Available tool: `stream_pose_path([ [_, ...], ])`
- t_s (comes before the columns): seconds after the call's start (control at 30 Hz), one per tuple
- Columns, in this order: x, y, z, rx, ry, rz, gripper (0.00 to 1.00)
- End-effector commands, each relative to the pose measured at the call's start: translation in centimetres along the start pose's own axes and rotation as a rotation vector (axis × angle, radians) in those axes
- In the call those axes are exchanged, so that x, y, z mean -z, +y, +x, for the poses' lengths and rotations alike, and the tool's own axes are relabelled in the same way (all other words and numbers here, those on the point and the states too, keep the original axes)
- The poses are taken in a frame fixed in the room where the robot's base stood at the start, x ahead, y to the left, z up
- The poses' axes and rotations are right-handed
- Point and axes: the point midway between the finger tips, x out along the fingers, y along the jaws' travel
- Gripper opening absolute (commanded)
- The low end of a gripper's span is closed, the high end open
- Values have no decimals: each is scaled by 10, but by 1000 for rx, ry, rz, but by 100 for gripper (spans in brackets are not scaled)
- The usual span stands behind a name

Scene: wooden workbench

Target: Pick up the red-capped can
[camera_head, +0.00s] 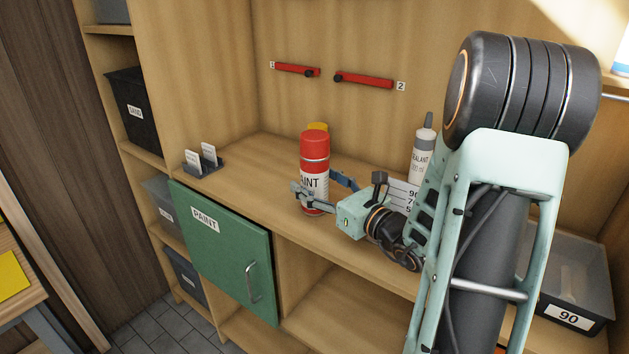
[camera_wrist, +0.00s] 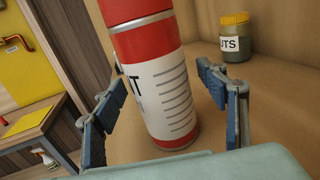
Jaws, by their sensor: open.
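The red-capped can (camera_head: 314,165), labelled PAINT, stands upright on the wooden workbench (camera_head: 245,163). It also fills the middle of the wrist view (camera_wrist: 158,85), red at top and bottom with a white lined label. My gripper (camera_head: 322,187) reaches in from the right at the can's lower part. In the wrist view my gripper (camera_wrist: 168,105) is open, with one blue-padded finger to the left of the can and one to the right. A gap shows between the can and the right finger. Whether the left finger touches the can is hard to tell. The can's base is partly hidden.
A yellow-lidded jar (camera_wrist: 234,38) stands behind the can to the right. A small card holder (camera_head: 204,163) sits to the left. A green PAINT door (camera_head: 222,250) is below the bench.

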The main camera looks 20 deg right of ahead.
Motion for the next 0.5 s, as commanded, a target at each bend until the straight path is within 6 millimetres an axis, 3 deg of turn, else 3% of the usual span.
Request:
stream_pose_path([
  [0.23, 0, 0, 2, 0, 0, 0, 66],
  [0.5, 0, 0, 2, 0, 0, -1, 37],
])
